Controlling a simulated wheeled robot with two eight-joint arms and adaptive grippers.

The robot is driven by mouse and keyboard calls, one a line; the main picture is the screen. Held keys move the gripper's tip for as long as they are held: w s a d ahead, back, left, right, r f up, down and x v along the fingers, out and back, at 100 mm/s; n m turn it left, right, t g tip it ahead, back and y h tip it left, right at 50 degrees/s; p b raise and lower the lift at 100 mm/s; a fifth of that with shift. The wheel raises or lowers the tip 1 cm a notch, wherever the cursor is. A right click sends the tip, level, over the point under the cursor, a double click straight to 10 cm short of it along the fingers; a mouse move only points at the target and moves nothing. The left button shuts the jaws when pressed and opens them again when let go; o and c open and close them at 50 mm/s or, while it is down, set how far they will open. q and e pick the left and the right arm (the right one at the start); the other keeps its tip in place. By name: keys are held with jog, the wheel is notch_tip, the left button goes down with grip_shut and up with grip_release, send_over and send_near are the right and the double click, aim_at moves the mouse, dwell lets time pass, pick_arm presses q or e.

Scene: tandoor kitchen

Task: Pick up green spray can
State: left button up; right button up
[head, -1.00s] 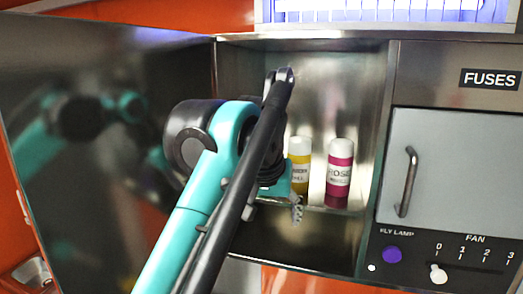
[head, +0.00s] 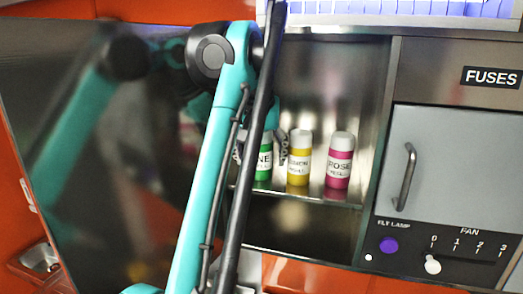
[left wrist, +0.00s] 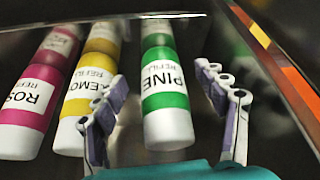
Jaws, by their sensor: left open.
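The green spray can (head: 264,162), labelled PINE with a white cap, stands on the cabinet shelf, partly hidden behind my left arm in the head view. In the left wrist view the green can (left wrist: 165,92) lies between the two spread fingers of my left gripper (left wrist: 168,112). The fingers are open and apart from the can's sides, with the left finger near the yellow can. In the head view the left gripper (head: 262,148) is mostly hidden by its arm, with one finger showing between the green and yellow cans. My right gripper is out of view.
A yellow can (head: 299,160) and a pink can (head: 339,163) stand in a row to the right on the same shelf (head: 310,198). The open metal door (head: 80,200) is at left. The closed fuse door (head: 440,165) is at right.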

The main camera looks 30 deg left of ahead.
aim_at(262, 159)
pick_arm(q)
jog(key=shift+w+a+r, duration=0.1)
jog(key=shift+w+a, duration=0.1)
jog(key=shift+w, duration=0.2)
jog(key=w, duration=0.1)
jog(key=w+a+f, duration=0.1)
jog(key=w+f+p, duration=0.1)
jog(key=shift+w+a+f, duration=0.25)
jog(key=shift+a, duration=0.05)
jog(key=shift+f, duration=0.2)
jog(key=shift+s+d, duration=0.15)
jog(key=shift+s, duration=0.1)
jog(key=shift+w, duration=0.15)
jog(key=c, duration=1.5)
